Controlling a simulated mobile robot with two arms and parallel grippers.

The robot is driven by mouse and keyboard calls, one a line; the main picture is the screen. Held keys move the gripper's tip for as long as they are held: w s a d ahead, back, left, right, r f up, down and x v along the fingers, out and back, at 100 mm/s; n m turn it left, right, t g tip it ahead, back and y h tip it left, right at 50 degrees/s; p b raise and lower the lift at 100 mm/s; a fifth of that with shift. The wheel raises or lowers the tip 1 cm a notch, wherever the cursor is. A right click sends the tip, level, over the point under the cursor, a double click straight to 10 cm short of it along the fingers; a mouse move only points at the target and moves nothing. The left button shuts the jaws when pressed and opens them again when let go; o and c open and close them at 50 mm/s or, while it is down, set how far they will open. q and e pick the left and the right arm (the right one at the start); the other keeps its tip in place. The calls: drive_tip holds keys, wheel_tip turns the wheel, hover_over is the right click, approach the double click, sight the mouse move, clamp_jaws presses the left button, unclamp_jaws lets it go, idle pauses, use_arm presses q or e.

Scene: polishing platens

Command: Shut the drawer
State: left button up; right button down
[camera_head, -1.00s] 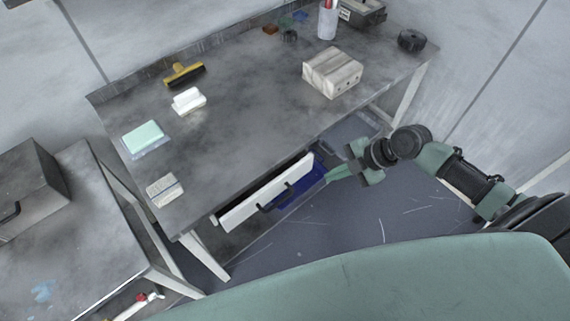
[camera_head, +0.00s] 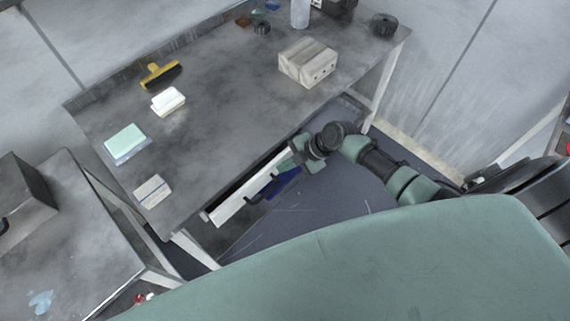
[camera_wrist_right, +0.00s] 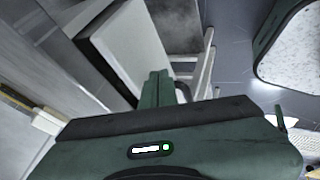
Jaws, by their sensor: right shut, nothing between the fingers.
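The drawer under the workbench has a white front panel (camera_head: 236,200) with a dark handle (camera_head: 262,186). It stands partly open, with a dark gap between the bench edge and the panel. My right gripper (camera_head: 289,161) is at the right end of the panel; I cannot tell from the head view whether it touches. In the right wrist view the gripper's fingers (camera_wrist_right: 158,86) are shut and empty, close to the lower end of a pale panel (camera_wrist_right: 128,45) that looks like the drawer front. My left gripper is not in view.
The workbench (camera_head: 215,125) holds a wooden block (camera_head: 308,63), a yellow-handled squeegee (camera_head: 160,75), a white block (camera_head: 168,101) and a green pad (camera_head: 125,141). A blue object (camera_head: 284,183) shows below the drawer. Another table (camera_head: 75,240) stands at left.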

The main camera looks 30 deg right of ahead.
sight(275, 158)
drive_tip(key=w+b, duration=0.1)
drive_tip(key=w+a+b, duration=0.1)
drive_tip(key=w+b, duration=0.1)
drive_tip(key=shift+w+a+f, duration=0.15)
drive_tip(key=shift+w+f, duration=0.05)
drive_tip(key=shift+w, duration=0.05)
drive_tip(key=shift+w+a, duration=0.1)
drive_tip(key=shift+w, duration=0.15)
drive_tip(key=shift+r, duration=0.3)
